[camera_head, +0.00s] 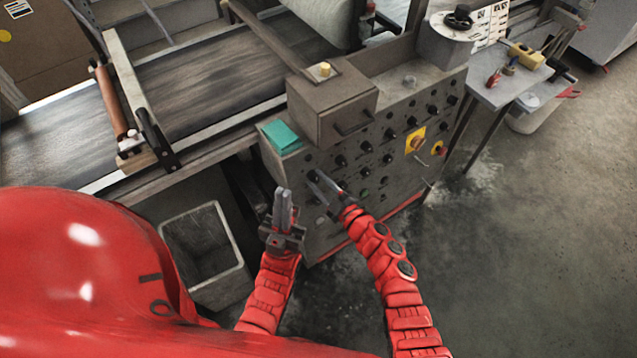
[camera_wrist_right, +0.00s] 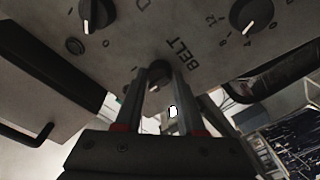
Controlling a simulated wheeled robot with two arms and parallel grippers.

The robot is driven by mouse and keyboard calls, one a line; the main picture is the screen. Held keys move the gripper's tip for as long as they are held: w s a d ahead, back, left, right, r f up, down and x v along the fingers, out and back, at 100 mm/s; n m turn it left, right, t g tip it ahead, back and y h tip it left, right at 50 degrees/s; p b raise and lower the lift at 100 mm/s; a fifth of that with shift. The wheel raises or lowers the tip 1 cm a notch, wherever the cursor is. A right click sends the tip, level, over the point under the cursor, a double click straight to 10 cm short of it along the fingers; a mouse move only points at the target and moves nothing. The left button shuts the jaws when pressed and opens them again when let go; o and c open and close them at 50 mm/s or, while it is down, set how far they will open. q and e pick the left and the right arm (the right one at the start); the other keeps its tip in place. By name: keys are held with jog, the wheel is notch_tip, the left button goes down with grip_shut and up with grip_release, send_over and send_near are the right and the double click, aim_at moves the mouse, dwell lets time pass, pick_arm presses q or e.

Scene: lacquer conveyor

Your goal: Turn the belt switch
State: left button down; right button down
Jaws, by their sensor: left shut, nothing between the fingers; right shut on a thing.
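The belt switch (camera_wrist_right: 158,72) is a dark round knob on the grey control panel (camera_head: 345,205), with the printed word BELT beside it in the right wrist view. My right gripper (camera_head: 322,183) reaches the left part of the panel front, and its fingers (camera_wrist_right: 158,95) are shut on the knob, one on each side. The fingers partly hide the knob and any marks under it. My left gripper (camera_head: 283,202) is shut and empty, its fingers pointing up, apart from the panel's left corner.
Other dark knobs (camera_wrist_right: 97,14) and (camera_wrist_right: 250,14) sit close by on the panel. A teal block (camera_head: 283,136) and a grey box (camera_head: 330,105) are on top. A grey bin (camera_head: 205,255) stands below the conveyor (camera_head: 220,85). A tool table (camera_head: 500,95) is at right.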

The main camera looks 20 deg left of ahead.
jog(key=n+g+b, duration=0.1)
jog(key=n, duration=0.4)
jog(key=shift+w+d, duration=0.1)
jog(key=shift+n, duration=0.3)
jog(key=c, duration=0.5)
grip_release()
jog(key=b+v, duration=0.2)
jog(key=v, duration=1.5)
jog(key=shift+d, duration=0.2)
